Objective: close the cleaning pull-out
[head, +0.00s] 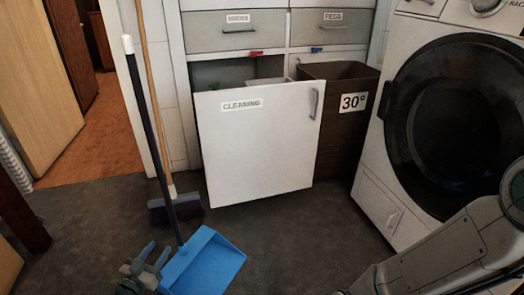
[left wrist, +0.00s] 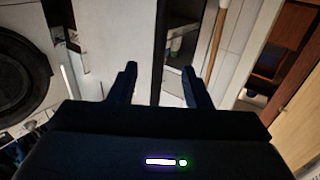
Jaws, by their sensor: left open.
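The cleaning pull-out (head: 258,155) is a white front panel labelled CLEANING, standing out from the cabinet under the drawers. A grey vertical handle (head: 314,103) is at its upper right. The space behind the panel is open, and something green and something pale show over its top edge. My left gripper (head: 156,253) is low in front of the panel, to its left, open and apart from it. In the left wrist view the two open fingers (left wrist: 160,82) show with the white panel (left wrist: 103,40) beyond them. My right gripper is not in view; part of my right arm shows at lower right.
A blue dustpan (head: 205,262) with a black handle and a wooden broom (head: 152,90) stand left of the panel, close to my left gripper. A brown 30° bin (head: 341,125) and a washing machine (head: 452,125) are on the right. Dark floor is free before the panel.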

